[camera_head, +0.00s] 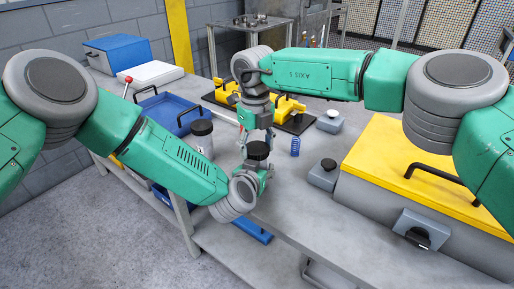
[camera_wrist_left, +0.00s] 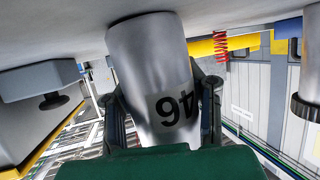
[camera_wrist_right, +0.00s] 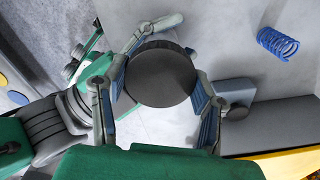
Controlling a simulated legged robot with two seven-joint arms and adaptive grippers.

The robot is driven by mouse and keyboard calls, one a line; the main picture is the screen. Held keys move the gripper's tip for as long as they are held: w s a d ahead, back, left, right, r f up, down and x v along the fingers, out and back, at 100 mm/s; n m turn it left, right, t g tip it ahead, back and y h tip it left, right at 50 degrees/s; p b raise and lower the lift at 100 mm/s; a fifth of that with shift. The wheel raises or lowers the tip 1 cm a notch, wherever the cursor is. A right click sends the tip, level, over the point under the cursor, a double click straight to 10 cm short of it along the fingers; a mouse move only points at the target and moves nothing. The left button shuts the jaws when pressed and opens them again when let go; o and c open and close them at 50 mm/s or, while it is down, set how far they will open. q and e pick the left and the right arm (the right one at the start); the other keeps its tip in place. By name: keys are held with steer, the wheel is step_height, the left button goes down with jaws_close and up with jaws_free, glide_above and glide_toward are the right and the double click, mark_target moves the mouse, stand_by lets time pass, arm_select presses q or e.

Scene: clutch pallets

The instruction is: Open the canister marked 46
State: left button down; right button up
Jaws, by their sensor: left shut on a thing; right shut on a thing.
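My right gripper (camera_wrist_right: 158,85) is shut on this lid from above, fingers on either side. In the head view the canister body is mostly hidden by my left gripper (camera_head: 256,170). I cannot tell whether the lid is loosened.
Another canister (camera_head: 203,140) with a black lid stands left of my grippers. A blue spring (camera_head: 295,146) and a small grey box with a black knob (camera_head: 323,174) are to the right. A large yellow-topped case (camera_head: 400,150) fills the right of the table. A blue tray (camera_head: 172,112) lies behind.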

steer(key=shift+s+a, duration=0.1)
steer(key=shift+a, duration=0.25)
steer(key=o, duration=1.3)
steer(key=shift+d, duration=0.1)
steer(key=shift+d, duration=0.1)
